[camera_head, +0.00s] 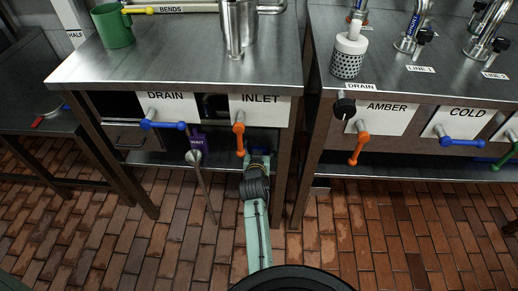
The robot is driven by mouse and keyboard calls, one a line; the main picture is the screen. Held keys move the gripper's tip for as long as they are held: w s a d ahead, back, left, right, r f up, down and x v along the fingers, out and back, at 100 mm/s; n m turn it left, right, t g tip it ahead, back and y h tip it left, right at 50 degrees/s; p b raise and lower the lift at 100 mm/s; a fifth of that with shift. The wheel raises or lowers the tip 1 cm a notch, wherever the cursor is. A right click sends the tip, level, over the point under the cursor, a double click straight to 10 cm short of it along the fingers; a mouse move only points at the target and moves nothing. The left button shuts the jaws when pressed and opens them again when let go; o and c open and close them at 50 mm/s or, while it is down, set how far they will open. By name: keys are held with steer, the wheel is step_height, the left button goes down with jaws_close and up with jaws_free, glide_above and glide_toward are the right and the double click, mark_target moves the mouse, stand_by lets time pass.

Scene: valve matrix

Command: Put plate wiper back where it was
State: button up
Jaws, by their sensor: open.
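I cannot pick out a plate wiper for certain. A white object with a dark-speckled lower part (349,53) stands upright on the right counter (440,75), near its left front edge; I cannot tell whether it is the wiper. A pale green arm section of mine reaches from the bottom of the picture toward the space under the left counter (170,62). Its far end is dark, below the INLET label and close to the orange handle (239,138). My gripper's fingers cannot be made out there, and nothing held shows.
A green mug (113,26) and a steel pot (237,28) stand on the left counter. A blue handle (162,125) and another orange handle (359,149) project from the fronts. A purple WAIT tag (195,143) hangs below. The brick floor (385,230) is open in front.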

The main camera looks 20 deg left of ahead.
steer(key=shift+r, duration=0.1)
steer(key=shift+r, duration=0.15)
steer(key=v, duration=1.2)
steer(key=shift+b, duration=0.3)
